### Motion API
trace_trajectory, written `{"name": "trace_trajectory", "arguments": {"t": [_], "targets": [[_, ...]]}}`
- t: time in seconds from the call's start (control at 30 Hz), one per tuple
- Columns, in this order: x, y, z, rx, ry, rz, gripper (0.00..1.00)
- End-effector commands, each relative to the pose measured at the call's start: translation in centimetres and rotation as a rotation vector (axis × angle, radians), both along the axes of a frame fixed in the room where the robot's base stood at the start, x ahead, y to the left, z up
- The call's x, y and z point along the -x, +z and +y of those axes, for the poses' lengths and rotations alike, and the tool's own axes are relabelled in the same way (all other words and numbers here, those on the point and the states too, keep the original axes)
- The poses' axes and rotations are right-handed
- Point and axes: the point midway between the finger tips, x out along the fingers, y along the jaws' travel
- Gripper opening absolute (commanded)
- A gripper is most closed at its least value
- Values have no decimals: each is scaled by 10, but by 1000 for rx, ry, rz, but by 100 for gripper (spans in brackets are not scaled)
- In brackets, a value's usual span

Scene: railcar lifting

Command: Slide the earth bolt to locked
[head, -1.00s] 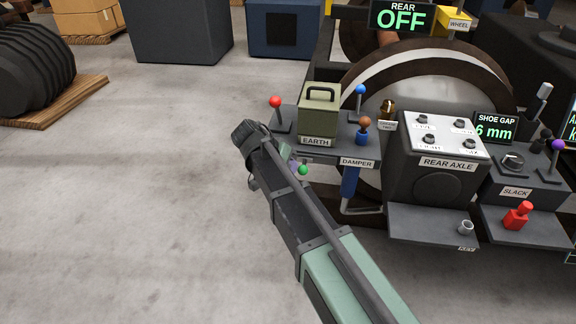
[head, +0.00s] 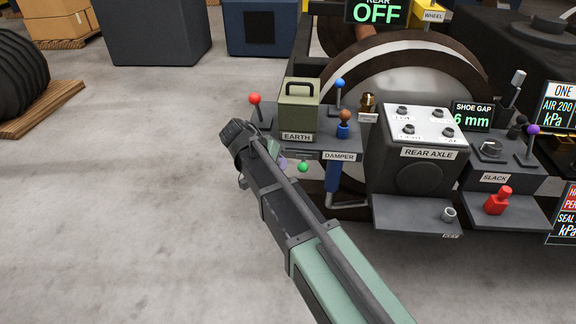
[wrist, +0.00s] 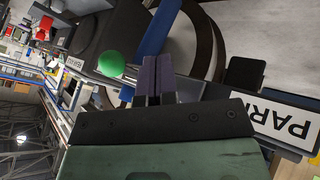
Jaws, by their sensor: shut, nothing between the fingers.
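The green box marked EARTH (head: 298,105) stands on a dark shelf. A green ball knob (head: 303,167) hangs at the shelf's front edge below it, left of the DAMPER label; I take it for the earth bolt's handle. In the wrist view the green knob (wrist: 111,64) sits on a short metal rod, just left of my fingertips. My gripper (wrist: 153,76) is shut and empty, its two purple fingers together. In the head view my gripper (head: 283,162) is partly hidden by my wrist, close to the knob's left. Whether they touch is unclear.
A red-knobbed lever (head: 255,99) and a blue-knobbed lever (head: 340,84) flank the EARTH box. A brown-knobbed lever (head: 344,116) stands near the DAMPER label (head: 339,157). The REAR AXLE panel (head: 418,165) is to the right. Open floor lies left.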

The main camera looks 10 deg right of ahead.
Motion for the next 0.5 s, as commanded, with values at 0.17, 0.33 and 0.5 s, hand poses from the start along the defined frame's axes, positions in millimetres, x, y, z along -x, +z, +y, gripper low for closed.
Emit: {"name": "trace_trajectory", "arguments": {"t": [0.17,0.33,0.5], "targets": [[5,44,29,0,2,0,0],[11,69,52,-1,2,-1,0],[15,77,63,-1,0,-1,0]]}}
